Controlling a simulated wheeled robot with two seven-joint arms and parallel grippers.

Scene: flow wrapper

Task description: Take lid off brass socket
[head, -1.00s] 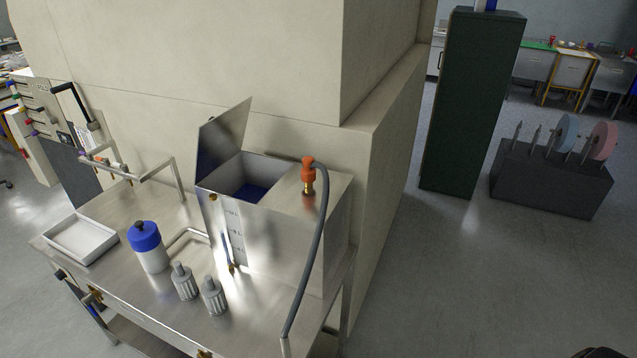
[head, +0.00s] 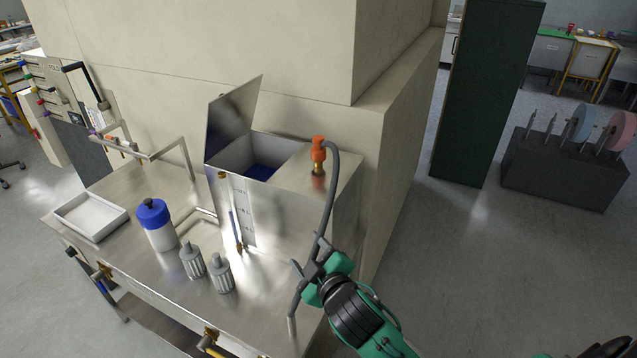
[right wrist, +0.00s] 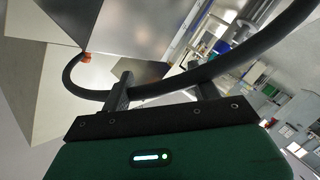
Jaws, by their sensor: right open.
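An orange plug (head: 319,147) on a dark grey hose (head: 330,195) stands upright over a brass socket (head: 318,168) on top of the steel tank (head: 280,212). The orange plug also shows small in the right wrist view (right wrist: 86,58). My right gripper (head: 309,257) is open, in front of the tank and below the plug, close to the hose. In the right wrist view the hose (right wrist: 165,83) passes across the open fingers (right wrist: 163,90); I cannot tell whether they touch. I cannot make out a separate lid on the socket. My left gripper is out of view.
The tank's hinged cover (head: 232,115) stands open. On the steel bench (head: 150,262) are a white tray (head: 92,217), a blue-capped bottle (head: 156,224) and two grey ribbed fittings (head: 192,260). A large beige housing (head: 280,50) rises behind the tank.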

